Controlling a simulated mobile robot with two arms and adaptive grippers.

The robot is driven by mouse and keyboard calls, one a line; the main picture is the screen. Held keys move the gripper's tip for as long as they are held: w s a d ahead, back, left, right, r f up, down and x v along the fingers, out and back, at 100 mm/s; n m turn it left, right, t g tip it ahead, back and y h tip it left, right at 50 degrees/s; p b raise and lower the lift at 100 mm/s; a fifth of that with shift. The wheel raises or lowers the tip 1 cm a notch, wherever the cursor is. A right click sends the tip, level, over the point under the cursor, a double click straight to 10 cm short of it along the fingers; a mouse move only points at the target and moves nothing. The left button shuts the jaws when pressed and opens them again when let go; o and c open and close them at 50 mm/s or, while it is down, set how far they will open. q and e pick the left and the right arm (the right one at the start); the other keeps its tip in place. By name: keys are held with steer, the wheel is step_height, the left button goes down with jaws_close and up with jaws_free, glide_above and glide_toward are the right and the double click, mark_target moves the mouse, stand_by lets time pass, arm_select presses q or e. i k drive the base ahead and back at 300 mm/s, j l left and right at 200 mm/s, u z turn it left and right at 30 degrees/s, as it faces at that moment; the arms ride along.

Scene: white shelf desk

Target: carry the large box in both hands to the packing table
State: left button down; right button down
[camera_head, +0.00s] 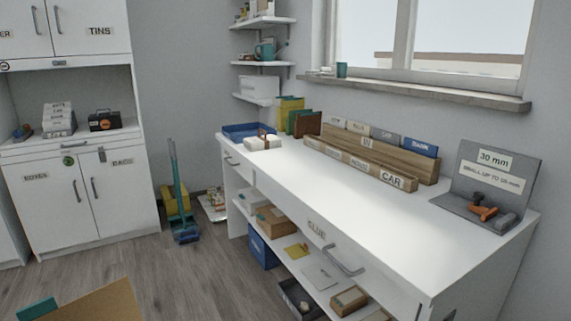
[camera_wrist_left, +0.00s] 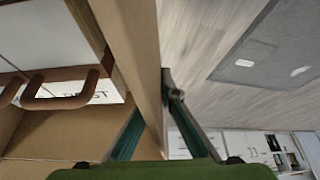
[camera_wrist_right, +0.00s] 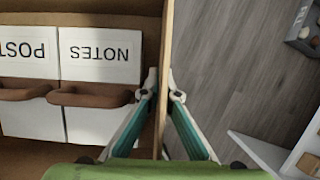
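The large box (camera_head: 95,304) is brown cardboard; only a corner of it shows at the bottom left of the head view. In the left wrist view its wall (camera_wrist_left: 135,50) runs between the fingers of my left gripper (camera_wrist_left: 166,92), which is closed on it. In the right wrist view a thin box wall (camera_wrist_right: 166,50) is pinched between the fingertips of my right gripper (camera_wrist_right: 163,90). White files with brown handles, one labelled NOTES (camera_wrist_right: 98,70) and one POST (camera_wrist_right: 28,70), lie inside the box. The box's underside is hidden.
A long white desk (camera_head: 330,200) stands at the right, its front middle top clear. It holds a wooden rack (camera_head: 370,165), a grey stand (camera_head: 490,190) and a blue tray (camera_head: 245,132). A broom (camera_head: 178,190) and yellow bucket stand beyond. Grey wood floor (camera_head: 160,270) lies open between cabinet and desk.

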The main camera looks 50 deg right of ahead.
mark_target(319, 176)
steer(key=i, duration=3.05)
steer(key=i+z, duration=0.15)
steer(key=z, duration=0.25)
steer(key=i+z, duration=0.1)
steer(key=z, duration=3.1)
